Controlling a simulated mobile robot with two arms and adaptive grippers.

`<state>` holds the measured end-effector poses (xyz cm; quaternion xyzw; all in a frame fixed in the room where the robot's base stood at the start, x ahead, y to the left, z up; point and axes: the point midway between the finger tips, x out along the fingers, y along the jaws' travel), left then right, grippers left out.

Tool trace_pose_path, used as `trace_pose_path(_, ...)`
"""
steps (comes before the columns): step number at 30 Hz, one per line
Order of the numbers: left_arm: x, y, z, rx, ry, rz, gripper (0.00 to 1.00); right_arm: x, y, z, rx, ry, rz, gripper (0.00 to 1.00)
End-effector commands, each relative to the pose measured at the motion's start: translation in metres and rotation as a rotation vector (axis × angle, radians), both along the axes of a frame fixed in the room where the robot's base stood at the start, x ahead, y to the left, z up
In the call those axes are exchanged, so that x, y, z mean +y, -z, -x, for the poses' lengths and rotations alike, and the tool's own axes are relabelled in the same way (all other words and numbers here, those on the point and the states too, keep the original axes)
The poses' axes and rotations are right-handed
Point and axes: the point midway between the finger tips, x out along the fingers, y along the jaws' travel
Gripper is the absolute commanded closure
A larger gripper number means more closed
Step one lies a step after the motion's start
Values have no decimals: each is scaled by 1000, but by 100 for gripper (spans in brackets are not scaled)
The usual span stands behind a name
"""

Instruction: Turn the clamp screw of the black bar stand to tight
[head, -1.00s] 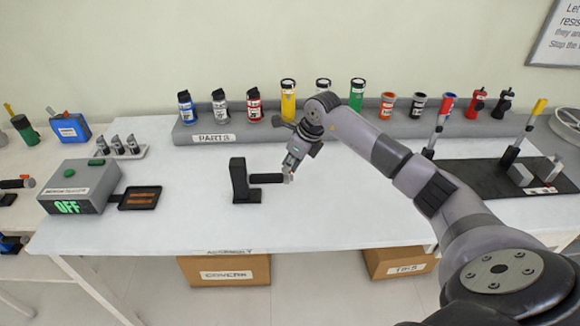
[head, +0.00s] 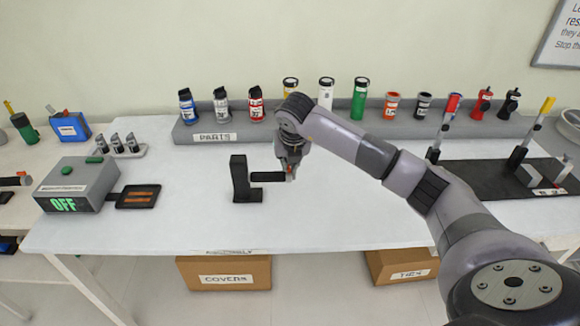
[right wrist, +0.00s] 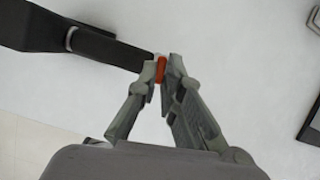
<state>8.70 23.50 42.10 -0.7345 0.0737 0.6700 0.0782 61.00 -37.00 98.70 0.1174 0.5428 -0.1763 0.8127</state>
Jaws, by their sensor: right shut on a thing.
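The black bar stand (head: 241,178) is upright on the white table in the head view, with its black bar pointing right. In the right wrist view, the stand (right wrist: 32,25) is at the upper left and its bar (right wrist: 105,48) reaches to the middle. The orange-red clamp screw (right wrist: 160,70) is at the bar's free end. My right gripper (right wrist: 162,84) is shut on the clamp screw, one finger on each side. In the head view the right gripper (head: 290,172) is at the bar's right end, pointing down. My left gripper is not in view.
A control box (head: 75,185) with a green OFF display stands at the left. A grey rack (head: 290,125) of bottles and canisters runs along the back. A dark tray (head: 490,172) with tools is at the right. The table's front middle is clear.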

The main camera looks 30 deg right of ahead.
Motion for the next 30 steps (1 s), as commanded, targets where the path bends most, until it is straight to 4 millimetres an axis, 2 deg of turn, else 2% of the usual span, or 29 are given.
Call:
trace_pose_path(9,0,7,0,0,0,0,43,2,0,-1,-3,118,-1,100)
trace_pose_path(25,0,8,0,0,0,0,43,1,-1,-1,-2,142,-1,100)
trace_pose_path(26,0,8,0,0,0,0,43,1,-1,-1,-1,141,-1,92)
trace_pose_path(30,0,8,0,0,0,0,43,1,-1,-1,-1,141,-1,82)
